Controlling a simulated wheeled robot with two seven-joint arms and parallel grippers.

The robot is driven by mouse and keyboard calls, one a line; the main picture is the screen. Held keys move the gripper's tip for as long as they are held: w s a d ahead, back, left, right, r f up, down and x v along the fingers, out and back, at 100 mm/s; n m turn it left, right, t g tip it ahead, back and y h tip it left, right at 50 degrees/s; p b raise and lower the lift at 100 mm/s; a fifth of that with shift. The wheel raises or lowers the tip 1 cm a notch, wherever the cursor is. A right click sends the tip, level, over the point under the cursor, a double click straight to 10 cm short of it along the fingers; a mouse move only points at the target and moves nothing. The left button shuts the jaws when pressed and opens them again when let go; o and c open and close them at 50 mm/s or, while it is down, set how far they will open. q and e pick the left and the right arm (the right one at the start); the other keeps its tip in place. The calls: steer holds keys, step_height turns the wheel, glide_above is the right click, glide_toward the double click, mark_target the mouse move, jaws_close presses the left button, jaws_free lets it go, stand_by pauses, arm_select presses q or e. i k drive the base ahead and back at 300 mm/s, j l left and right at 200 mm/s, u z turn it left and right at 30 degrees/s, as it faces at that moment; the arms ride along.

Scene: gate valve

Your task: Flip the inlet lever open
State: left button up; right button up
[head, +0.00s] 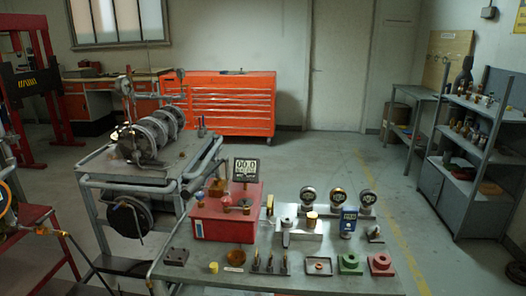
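A red test box (225,218) stands on the near bench, with a black digital display (245,170) on top that seems to read 00.0. Small knobs or fittings sit on its top, among them a red ball-like one (199,196) and a blue-grey one. A dark bar (203,178) slants up to the right behind the box's left side. I cannot tell for certain which part is the inlet lever, or whether it is open. Neither of my grippers shows in the head view.
The near bench (190,280) holds several gauges (308,195), a green block (349,262), a red block (381,262) and small tools. A metal cart (100,163) with flanged discs (150,135) stands at left. Shelves (470,200) stand at right; the floor between is clear.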

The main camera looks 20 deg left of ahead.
mark_target(41, 221)
steer(key=u, duration=1.95)
steer(key=i+j, duration=0.15)
steer(key=i, duration=0.25)
steer(key=i+j, duration=0.2)
steer(key=i, duration=0.25)
steer(key=i+j, duration=0.15)
steer(key=i, duration=0.25)
